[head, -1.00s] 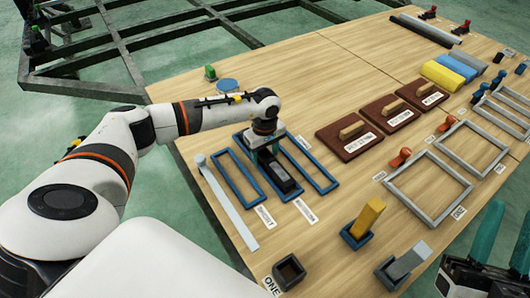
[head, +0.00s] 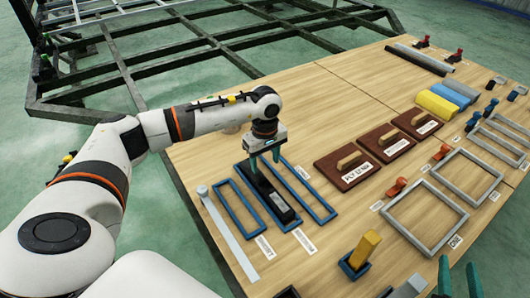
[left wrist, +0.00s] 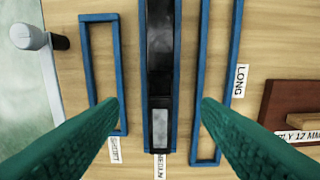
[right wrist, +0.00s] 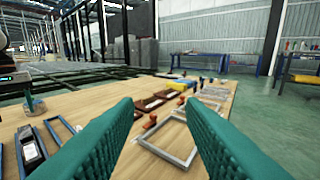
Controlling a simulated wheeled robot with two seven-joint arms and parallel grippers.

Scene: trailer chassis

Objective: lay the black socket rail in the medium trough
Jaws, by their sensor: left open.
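The black socket rail (head: 271,193) lies lengthwise in the blue-rimmed medium trough (head: 307,221), the middle of three troughs. In the left wrist view, the rail (left wrist: 160,60) sits between the trough's long sides and has a light grey patch near its lower end. I cannot tell if it rests fully on the bottom. My left gripper (head: 265,160) is open above the rail, with one finger on either side and apart from it. Its spread fingers also show in the left wrist view (left wrist: 160,102). My right gripper (right wrist: 158,103) is open and empty near the table's front right.
The short trough (left wrist: 85,60) and long trough (left wrist: 236,45) flank the medium one. A grey strip (head: 228,235) lies left of them. Brown boards with handles (head: 345,172) stand to the right, and an upright yellow block (head: 365,248) stands in front.

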